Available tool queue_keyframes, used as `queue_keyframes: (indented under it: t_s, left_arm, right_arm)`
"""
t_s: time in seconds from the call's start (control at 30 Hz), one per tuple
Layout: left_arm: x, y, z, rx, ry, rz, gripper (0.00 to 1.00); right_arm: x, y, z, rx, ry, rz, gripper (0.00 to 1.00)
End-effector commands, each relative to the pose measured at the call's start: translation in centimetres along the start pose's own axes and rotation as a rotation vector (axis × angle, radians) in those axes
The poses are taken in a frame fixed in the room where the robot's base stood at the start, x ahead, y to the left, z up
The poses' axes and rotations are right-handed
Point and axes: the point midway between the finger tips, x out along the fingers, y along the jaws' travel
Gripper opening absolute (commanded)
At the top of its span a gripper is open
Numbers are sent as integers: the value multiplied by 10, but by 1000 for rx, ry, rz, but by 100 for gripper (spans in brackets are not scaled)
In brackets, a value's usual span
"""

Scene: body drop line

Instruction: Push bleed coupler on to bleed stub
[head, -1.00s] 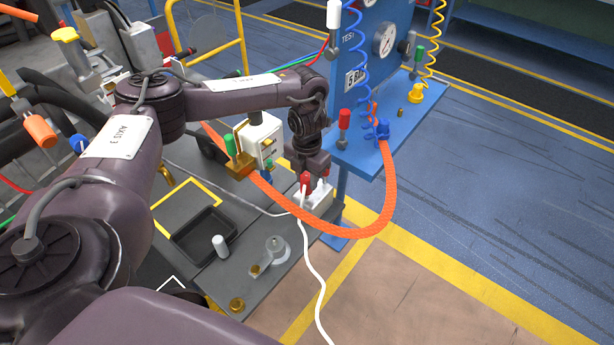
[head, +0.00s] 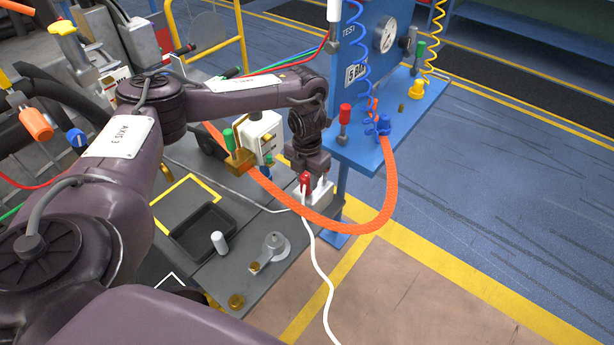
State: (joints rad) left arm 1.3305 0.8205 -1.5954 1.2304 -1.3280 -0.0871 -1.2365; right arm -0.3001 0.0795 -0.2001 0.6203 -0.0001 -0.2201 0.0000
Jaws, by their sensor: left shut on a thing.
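My left gripper (head: 306,180) points down at the right edge of the grey bench and is shut on a small red coupler (head: 305,179). A thin white hose (head: 318,270) runs from the coupler to the floor. A white block (head: 318,197) sits right at and below the fingertips. I cannot tell whether the coupler touches it or is seated on anything, as the gripper hides that spot. I cannot pick out the bleed stub for certain. My right gripper is not in view.
A thick orange hose (head: 345,229) loops close in front of the gripper, from a brass fitting (head: 240,162) to the blue test stand (head: 357,148). A black tray (head: 203,232), a white peg (head: 218,242) and a grey bracket (head: 270,250) are on the bench (head: 240,277).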

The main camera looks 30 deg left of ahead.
Motion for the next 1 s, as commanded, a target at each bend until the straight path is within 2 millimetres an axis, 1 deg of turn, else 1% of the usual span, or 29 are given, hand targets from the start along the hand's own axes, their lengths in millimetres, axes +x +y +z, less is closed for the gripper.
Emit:
queue_keyframes:
  t_s: [0.37,0.4,0.57,0.87,0.97,1.0]
  left_arm:
    - [9,0,0,0,0,0,0]
    - [8,0,0,0,0,0,34]
    - [8,0,0,0,0,0,55]
    - [6,0,0,0,-1,0,55]
    - [-2,0,1,0,-3,-1,55]
    - [-7,0,1,1,-4,-2,55]
  right_arm:
    - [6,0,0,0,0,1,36]
    - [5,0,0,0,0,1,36]
    - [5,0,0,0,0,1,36]
    - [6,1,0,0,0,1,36]
    - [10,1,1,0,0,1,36]
    - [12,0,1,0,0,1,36]
